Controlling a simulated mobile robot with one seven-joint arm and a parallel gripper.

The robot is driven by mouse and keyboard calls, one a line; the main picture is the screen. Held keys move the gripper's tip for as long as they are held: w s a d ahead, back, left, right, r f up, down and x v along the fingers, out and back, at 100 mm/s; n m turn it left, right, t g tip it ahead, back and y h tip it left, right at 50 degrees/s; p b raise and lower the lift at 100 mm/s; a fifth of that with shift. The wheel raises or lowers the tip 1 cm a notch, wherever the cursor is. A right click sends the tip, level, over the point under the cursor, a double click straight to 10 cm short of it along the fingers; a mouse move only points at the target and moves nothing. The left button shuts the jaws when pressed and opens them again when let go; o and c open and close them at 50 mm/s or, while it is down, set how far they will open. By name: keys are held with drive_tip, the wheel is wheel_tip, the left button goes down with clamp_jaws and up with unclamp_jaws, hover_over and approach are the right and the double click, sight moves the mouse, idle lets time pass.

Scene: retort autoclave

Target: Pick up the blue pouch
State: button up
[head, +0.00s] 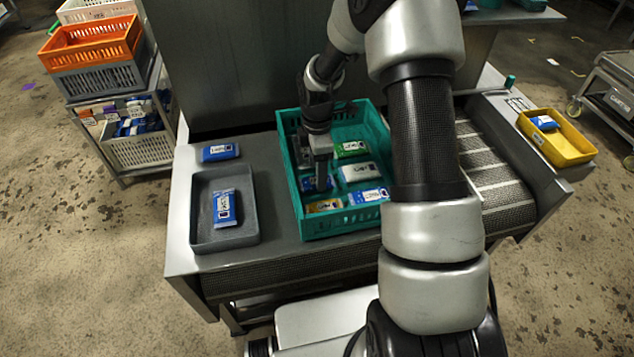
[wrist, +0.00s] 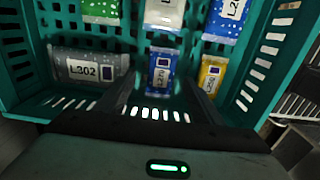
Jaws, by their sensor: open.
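A blue pouch (wrist: 159,72) with a white label lies in the teal crate (wrist: 232,75); in the head view a part of this pouch (head: 309,185) shows beside my gripper. My gripper (head: 320,174) reaches down into the left part of the crate. In the wrist view my gripper (wrist: 163,92) is open, with one finger at each side of the blue pouch. I cannot tell whether the fingers touch it. Other blue pouches lie in a grey tray (head: 225,209), on the table (head: 220,152) and in a yellow bin (head: 546,122).
Close around it in the crate lie a grey pouch (wrist: 90,70), a yellow pouch (wrist: 211,73), a white pouch (wrist: 164,14), a green pouch (wrist: 101,10) and a blue-and-white pouch (wrist: 228,18). The crate walls stand close to my gripper. A conveyor belt (head: 490,175) is at the right.

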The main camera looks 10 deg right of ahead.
sight(308, 184)
drive_tip(key=shift+s+f, duration=0.1)
drive_tip(key=shift+f, duration=1.45)
drive_tip(key=c, duration=1.2)
